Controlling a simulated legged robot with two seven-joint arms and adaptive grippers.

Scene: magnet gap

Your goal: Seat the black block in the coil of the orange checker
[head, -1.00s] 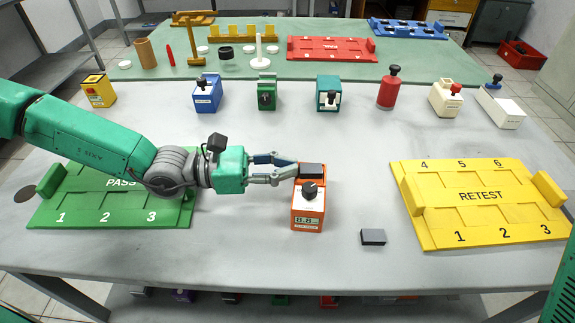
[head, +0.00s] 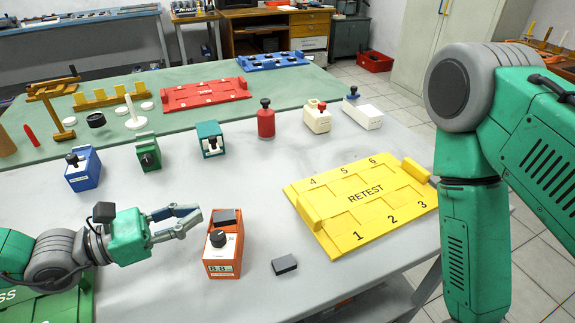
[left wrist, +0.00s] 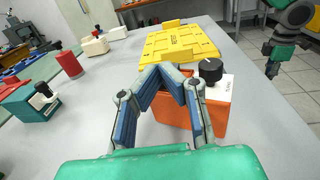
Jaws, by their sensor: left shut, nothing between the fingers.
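The orange checker (head: 222,262) stands on the grey table, with a black knob on its white face and a lit display at its front. A dark block (head: 225,216) sits at the back of its top; I cannot tell how deep it is in the coil. A second dark block (head: 285,264) lies flat on the table to the right of the checker. My left gripper (head: 198,217) is shut and empty, just left of the checker's back end. In the left wrist view its fingers partly cover the checker (left wrist: 172,112) and hide the block.
The yellow RETEST tray (head: 365,203) lies to the right. Blue (head: 84,170), green (head: 148,153) and teal (head: 209,139) devices stand behind, with a red cylinder (head: 266,122). My right arm fills the right side. The table between checker and rear devices is clear.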

